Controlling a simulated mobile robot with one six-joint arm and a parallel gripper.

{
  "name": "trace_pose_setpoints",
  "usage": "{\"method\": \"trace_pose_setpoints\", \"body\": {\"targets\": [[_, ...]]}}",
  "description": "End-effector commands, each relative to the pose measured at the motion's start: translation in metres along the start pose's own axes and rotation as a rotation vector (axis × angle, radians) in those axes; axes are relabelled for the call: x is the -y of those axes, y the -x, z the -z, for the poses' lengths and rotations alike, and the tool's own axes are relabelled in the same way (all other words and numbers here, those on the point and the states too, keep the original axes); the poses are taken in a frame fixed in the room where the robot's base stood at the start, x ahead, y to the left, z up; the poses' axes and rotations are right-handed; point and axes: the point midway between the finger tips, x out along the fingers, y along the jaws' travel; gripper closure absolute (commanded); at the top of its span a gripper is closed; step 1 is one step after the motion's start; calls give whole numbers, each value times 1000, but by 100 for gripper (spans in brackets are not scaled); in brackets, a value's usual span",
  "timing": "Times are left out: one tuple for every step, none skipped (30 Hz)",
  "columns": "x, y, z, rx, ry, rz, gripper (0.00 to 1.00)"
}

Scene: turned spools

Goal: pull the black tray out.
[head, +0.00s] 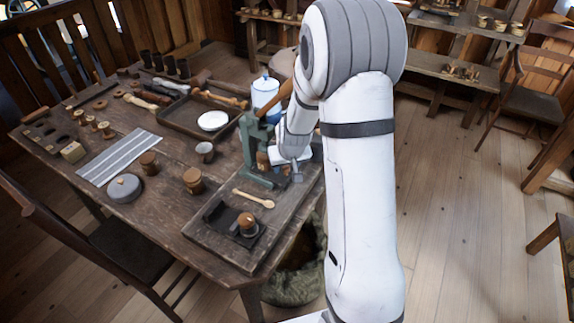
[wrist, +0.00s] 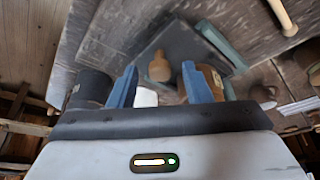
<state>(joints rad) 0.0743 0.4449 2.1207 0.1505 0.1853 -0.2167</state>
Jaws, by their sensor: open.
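The small black tray (head: 222,218) lies on a wooden board near the table's front corner in the head view. A brown, round-topped wooden piece (head: 247,222) stands on its right part. My gripper (head: 292,172) is above and to the right of the tray, beside a green press (head: 250,140). In the wrist view my gripper (wrist: 160,88) is open, with its two blue fingers apart. A brown wooden piece (wrist: 159,67) shows between them, on a dark flat square (wrist: 190,45). I cannot tell whether this square is the black tray. The fingers do not visibly touch it.
A wooden spoon (head: 254,198) lies behind the tray. A larger dark tray (head: 180,122) with a white plate (head: 213,121) stands farther back. A wooden cup (head: 193,180) and a round grey lid (head: 125,187) are to the left. The floor on the right is mostly clear.

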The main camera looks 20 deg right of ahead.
Motion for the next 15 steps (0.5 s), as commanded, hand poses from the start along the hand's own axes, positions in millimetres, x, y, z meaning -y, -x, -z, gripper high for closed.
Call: {"method": "trace_pose_setpoints", "body": {"targets": [[0, 0, 0, 0, 0, 0, 55], [0, 0, 0, 0, 0, 0, 58], [0, 0, 0, 0, 0, 0, 61], [0, 0, 0, 0, 0, 0, 64], [0, 0, 0, 0, 0, 0, 66], [0, 0, 0, 0, 0, 0, 69], [0, 0, 0, 0, 0, 0, 72], [0, 0, 0, 0, 0, 0, 74], [0, 0, 0, 0, 0, 0, 78], [0, 0, 0, 1, 1, 0, 80], [0, 0, 0, 1, 0, 0, 82], [0, 0, 0, 1, 1, 0, 86], [0, 0, 0, 1, 1, 0, 88], [0, 0, 0, 0, 1, 0, 91], [0, 0, 0, 1, 1, 0, 94]]}}
